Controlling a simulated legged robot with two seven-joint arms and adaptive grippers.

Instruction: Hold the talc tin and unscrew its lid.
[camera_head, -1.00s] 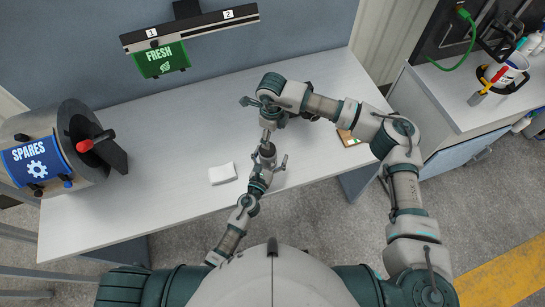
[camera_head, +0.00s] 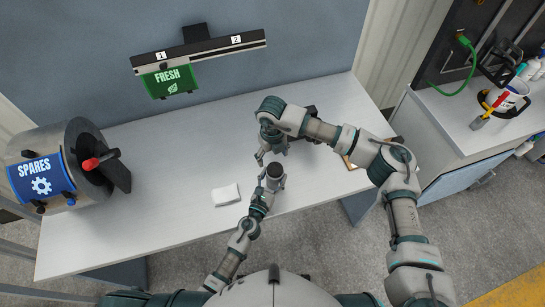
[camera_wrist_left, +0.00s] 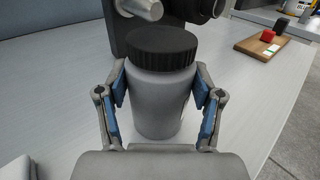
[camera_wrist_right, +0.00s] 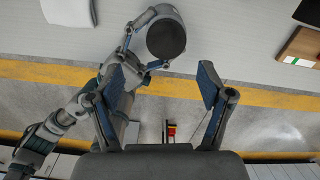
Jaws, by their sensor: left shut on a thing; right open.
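The talc tin (camera_wrist_left: 155,100) is a grey cylinder with a dark ribbed lid (camera_wrist_left: 162,47), standing upright in the left wrist view. The lid is on the tin. My left gripper (camera_wrist_left: 160,88) is shut on the tin's body, with a blue-padded finger on each side below the lid. In the head view the tin (camera_head: 274,183) is near the table's front edge, with its dark lid on top. My right gripper (camera_wrist_right: 158,85) is open and empty. In the right wrist view the lid (camera_wrist_right: 166,39) lies beyond its fingertips, above the gap between them.
A white folded cloth (camera_head: 226,194) lies left of the tin. A wooden board (camera_wrist_left: 262,42) with red and black pieces is at the right. The spares drum (camera_head: 60,165) stands at the table's left; a green FRESH sign (camera_head: 168,80) hangs at the back.

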